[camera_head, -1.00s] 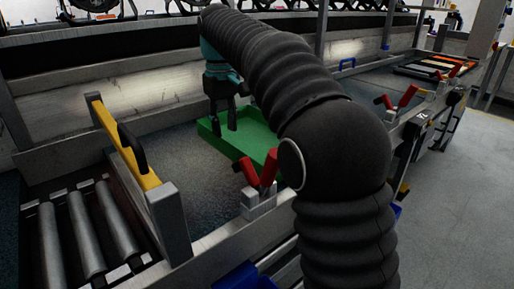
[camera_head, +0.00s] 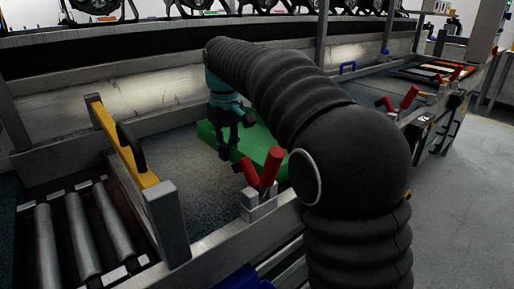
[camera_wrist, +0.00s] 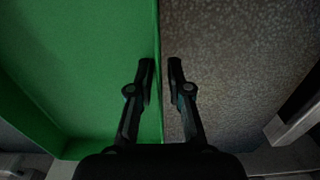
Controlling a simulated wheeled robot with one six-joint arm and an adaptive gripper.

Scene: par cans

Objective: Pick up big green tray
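The big green tray (camera_head: 258,143) lies on the grey work surface, partly hidden by my arm and gripper in the head view. In the wrist view the tray (camera_wrist: 85,70) fills the left side, with its edge running between my two fingers. My gripper (camera_head: 228,152) points down at the tray's near left edge. In the wrist view my gripper (camera_wrist: 161,72) has its fingers a small gap apart, one on the tray's inner side and one over the grey surface. A gap shows between the right finger and the tray edge.
Red-handled clamps (camera_head: 262,170) stand at the bench's front edge close to the tray. A yellow bar with a black handle (camera_head: 125,145) and metal rollers (camera_head: 85,235) are to the left. The grey surface (camera_head: 190,165) left of the tray is clear.

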